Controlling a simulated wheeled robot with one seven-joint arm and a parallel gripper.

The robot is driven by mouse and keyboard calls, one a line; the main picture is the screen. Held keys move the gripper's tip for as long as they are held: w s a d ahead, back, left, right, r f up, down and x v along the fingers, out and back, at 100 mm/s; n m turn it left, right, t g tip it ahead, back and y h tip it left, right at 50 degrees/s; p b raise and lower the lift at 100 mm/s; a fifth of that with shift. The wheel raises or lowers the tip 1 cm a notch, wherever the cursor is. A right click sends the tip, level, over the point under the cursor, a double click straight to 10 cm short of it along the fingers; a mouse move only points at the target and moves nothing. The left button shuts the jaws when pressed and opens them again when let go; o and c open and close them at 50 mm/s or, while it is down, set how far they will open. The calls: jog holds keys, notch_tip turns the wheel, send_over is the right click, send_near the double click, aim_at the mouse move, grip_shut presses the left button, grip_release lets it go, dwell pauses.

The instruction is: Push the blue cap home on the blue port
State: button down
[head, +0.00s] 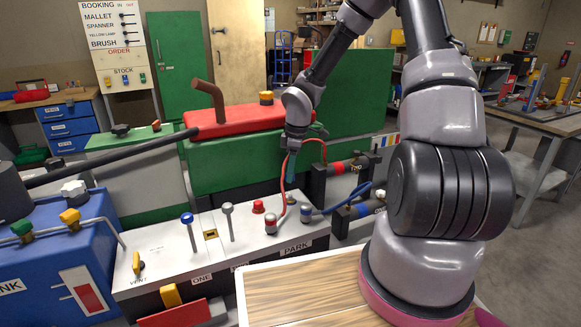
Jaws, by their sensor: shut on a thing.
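My gripper (292,150) points down above the light grey panel, behind and above the hose ends. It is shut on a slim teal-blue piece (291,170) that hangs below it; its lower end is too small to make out. A grey fitting with a blue band (306,213) stands on the panel at the end of a blue hose, below and right of the gripper. I cannot tell whether this is the blue cap or the blue port, or how it is seated. A red-banded fitting (271,223) stands to its left, with a red hose.
Black cylinders with red (335,168) and blue (356,212) bands stand to the right, joined to the hoses. Levers (228,220) and a red knob (258,207) rise from the panel at left. The red hose (284,178) loops close by the gripper. A wooden top (300,290) lies in front.

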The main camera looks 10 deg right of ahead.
aim_at(291, 195)
jog(key=shift+f, duration=1.85)
jog(key=shift+f, duration=0.55)
jog(key=shift+f, duration=0.35)
jog(key=shift+f, duration=1)
dwell(0.7)
jog(key=shift+c, duration=2.2)
grip_release()
jog(key=shift+r, duration=0.1)
